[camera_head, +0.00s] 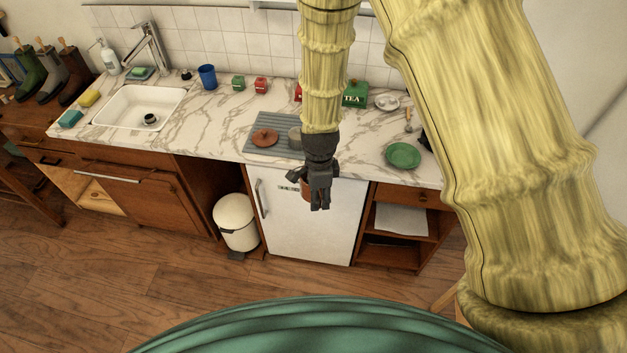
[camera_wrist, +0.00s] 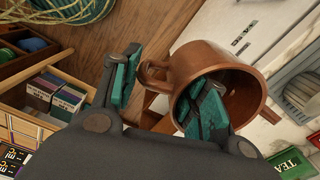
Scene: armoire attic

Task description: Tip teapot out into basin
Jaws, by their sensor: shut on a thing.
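The brown teapot (camera_wrist: 222,62) is lidless in the wrist view, its open mouth facing the camera. Its looped handle (camera_wrist: 150,78) is on the left and its spout (camera_wrist: 269,114) at the lower right. My gripper (camera_wrist: 163,92) is shut on the teapot, with one finger over its mouth and the other on the handle side; the exact contact is hard to see. In the head view my gripper (camera_head: 319,188) hangs in front of the counter and hides most of the teapot (camera_head: 305,191). The white basin (camera_head: 120,105) is set in the counter at the far left, with a dark drain fitting in it.
A brown lid-like disc (camera_head: 264,138) lies on the grey ribbed mat (camera_head: 262,122). A blue cup (camera_head: 208,77), a tall faucet (camera_head: 152,48) and small green and red tins stand along the back. A green plate (camera_head: 403,155) is at right. Marble between basin and mat is clear.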

